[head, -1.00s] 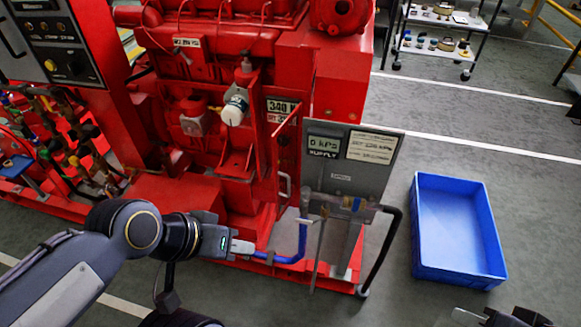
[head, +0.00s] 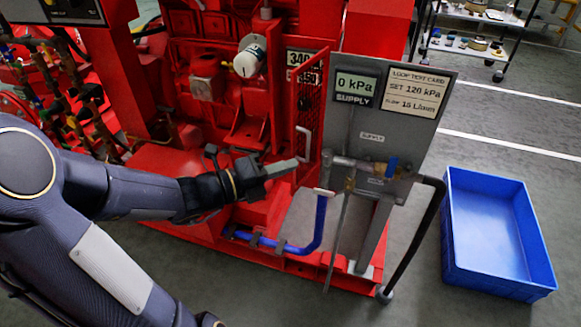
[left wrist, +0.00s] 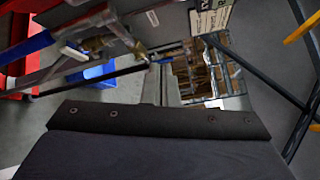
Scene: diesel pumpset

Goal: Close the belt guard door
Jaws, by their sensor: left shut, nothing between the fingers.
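The belt guard door (head: 310,98) is a red mesh panel in the head view, on the engine's near side and left of the grey supply panel. It is seen steeply from the side and appears to stand out from the engine, open. Its pale bar handle (head: 302,144) is low on the panel. My left gripper (head: 292,164) is shut and empty, with its grey fingertips just below and left of the handle. I cannot tell whether they touch the door. My right gripper is out of view.
The grey supply panel (head: 352,125) with its pipe and blue valve stands right of the door. A blue hose (head: 320,220) curves below my gripper. A blue bin (head: 492,225) sits on the floor at right. A shelf cart (head: 475,45) stands behind.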

